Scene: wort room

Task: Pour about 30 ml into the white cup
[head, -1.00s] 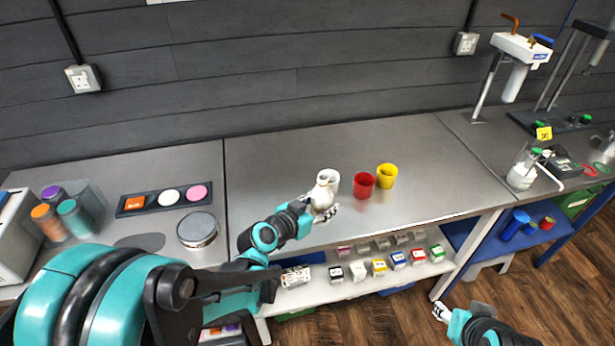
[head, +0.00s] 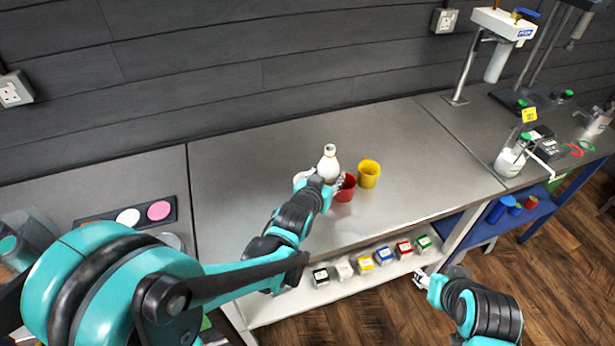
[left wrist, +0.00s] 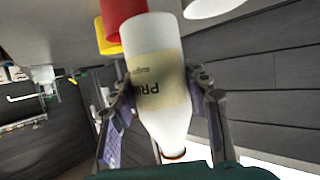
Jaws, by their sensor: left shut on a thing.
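A white bottle (head: 329,163) with a pale printed label stands upright in my left gripper (head: 321,181). In the left wrist view the two fingers are shut on either side of the bottle (left wrist: 158,75), its neck towards the bottom of the picture. Whether its base touches the table is hidden. A white cup (head: 300,177) shows only in part, just left of the bottle behind my gripper. Its white rim also seems to show at the top of the left wrist view (left wrist: 212,6). My right gripper (head: 421,280) is low at the right, apart from the bench; its jaws are too small to judge.
A red cup (head: 346,190) stands close right of the bottle, partly behind my gripper's finger. A yellow cup (head: 369,174) is just beyond it. The grey bench (head: 250,150) is clear behind and left. Several small boxes (head: 366,263) sit on the shelf below.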

